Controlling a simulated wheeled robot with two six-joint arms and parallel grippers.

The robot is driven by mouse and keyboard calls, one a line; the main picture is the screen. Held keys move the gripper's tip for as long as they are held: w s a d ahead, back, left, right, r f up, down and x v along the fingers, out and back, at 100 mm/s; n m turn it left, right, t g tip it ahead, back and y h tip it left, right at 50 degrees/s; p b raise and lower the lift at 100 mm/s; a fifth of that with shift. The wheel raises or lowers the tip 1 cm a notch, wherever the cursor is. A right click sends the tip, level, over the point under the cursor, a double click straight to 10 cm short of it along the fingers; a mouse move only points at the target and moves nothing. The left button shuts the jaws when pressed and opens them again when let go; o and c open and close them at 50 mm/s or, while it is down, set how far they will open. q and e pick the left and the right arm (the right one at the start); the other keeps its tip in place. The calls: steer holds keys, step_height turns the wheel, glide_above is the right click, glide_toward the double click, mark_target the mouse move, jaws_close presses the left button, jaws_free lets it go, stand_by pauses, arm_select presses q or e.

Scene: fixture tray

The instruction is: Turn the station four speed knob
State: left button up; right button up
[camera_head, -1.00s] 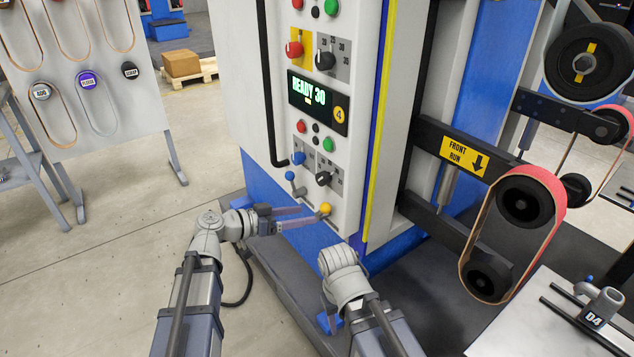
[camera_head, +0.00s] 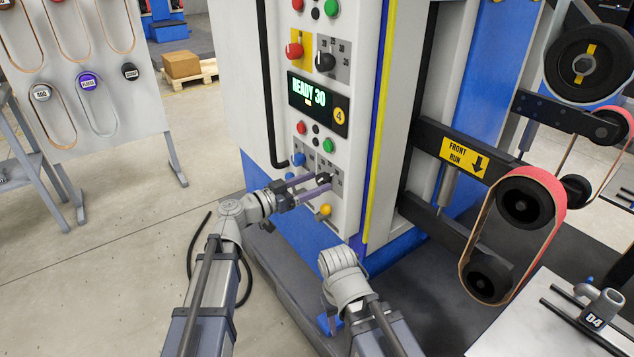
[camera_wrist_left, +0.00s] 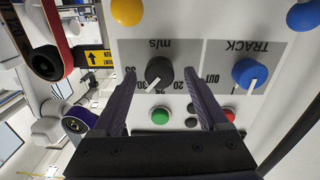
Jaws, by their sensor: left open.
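The black speed knob (camera_head: 323,180) sits on the lower panel, under the green READY 30 display (camera_head: 309,95) with its yellow 4 badge (camera_head: 340,115). In the left wrist view the knob (camera_wrist_left: 159,71) is on a grey plate marked m/s, with its white pointer near the 30. My left gripper (camera_head: 317,185) is at the knob. In the left wrist view its two dark fingers (camera_wrist_left: 160,88) stand open, one on each side of the knob, with visible gaps. My right arm shows at the lower middle, but its fingers are not visible.
A blue TRACK knob (camera_wrist_left: 249,73) is beside the speed knob, with a green button (camera_wrist_left: 160,115) and a red button (camera_wrist_left: 228,113) close to the fingers. A yellow ball knob (camera_head: 325,210) is below. Another black knob (camera_head: 325,61) is above the display.

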arm_select(q)
steer(key=shift+w+d, duration=0.35)
steer(key=shift+d, duration=0.15)
jaws_close()
stand_by(0.4)
